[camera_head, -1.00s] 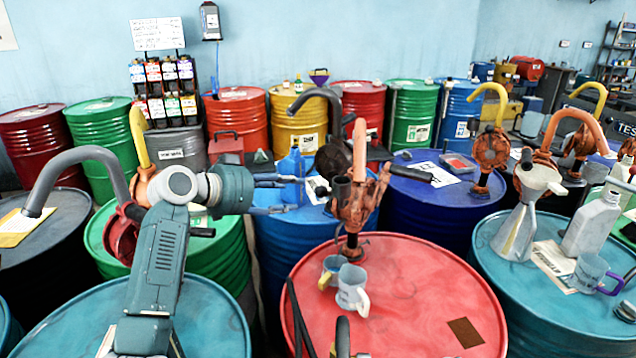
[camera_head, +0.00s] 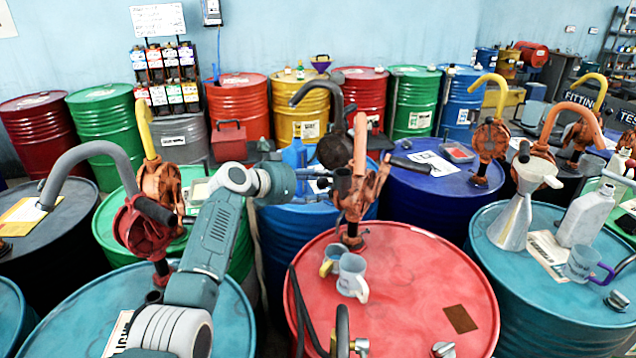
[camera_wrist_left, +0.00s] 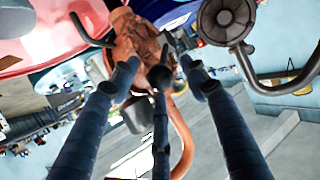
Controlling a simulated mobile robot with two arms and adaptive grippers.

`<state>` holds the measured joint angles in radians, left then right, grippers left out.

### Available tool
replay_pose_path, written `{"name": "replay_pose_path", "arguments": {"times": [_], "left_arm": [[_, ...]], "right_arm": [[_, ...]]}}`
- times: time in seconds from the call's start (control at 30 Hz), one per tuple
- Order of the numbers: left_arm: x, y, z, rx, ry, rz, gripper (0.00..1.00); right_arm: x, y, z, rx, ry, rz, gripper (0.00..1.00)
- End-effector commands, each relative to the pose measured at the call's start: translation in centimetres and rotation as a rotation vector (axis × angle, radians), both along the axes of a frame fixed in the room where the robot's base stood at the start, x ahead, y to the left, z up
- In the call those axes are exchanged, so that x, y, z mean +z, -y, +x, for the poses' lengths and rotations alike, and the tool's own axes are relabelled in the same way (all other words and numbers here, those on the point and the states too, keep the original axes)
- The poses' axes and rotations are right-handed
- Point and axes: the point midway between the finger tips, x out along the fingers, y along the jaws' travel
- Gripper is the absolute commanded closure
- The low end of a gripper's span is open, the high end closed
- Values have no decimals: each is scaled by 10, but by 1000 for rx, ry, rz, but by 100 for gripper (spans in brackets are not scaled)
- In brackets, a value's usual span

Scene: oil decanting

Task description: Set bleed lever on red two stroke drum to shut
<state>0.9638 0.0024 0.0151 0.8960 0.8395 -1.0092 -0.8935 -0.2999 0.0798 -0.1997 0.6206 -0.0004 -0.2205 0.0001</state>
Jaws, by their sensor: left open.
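The red drum (camera_head: 420,285) stands in the front middle, with an orange-brown pump (camera_head: 358,200) upright on its lid. In the left wrist view the red drum (camera_wrist_left: 40,35) is at upper left and the pump (camera_wrist_left: 138,38) lies just beyond my fingertips. My left gripper (camera_head: 325,183) is open and empty, reaching from the left beside the pump; its fingers are spread towards the pump in the wrist view (camera_wrist_left: 158,72). I cannot tell which small part is the bleed lever, nor its setting. My right gripper is not in view.
Two mugs (camera_head: 351,278) stand on the red lid close to the pump's foot. A blue drum (camera_head: 290,235) with a grey hooked pump (camera_head: 325,100) stands behind. A teal drum (camera_head: 535,290) with a funnel and bottle is at right. The red lid's right side is mostly clear.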

Motion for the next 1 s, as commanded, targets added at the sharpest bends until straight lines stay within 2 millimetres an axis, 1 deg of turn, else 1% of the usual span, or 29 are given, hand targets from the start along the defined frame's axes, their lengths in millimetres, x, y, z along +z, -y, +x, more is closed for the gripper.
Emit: {"name": "replay_pose_path", "arguments": {"times": [0.07,0.1,0.17,0.3,0.33,0.63,1.0], "left_arm": [[0,0,0,0,0,0,54],[0,0,0,0,0,0,58],[0,0,0,0,0,0,70],[0,0,0,0,0,0,98],[0,0,0,0,1,-1,100],[2,0,1,1,2,0,100],[11,1,5,3,10,-4,100]], "right_arm": [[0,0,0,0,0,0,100],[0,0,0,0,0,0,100],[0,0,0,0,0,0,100],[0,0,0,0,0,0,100],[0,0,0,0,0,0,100],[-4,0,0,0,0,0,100],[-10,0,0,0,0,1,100]]}}
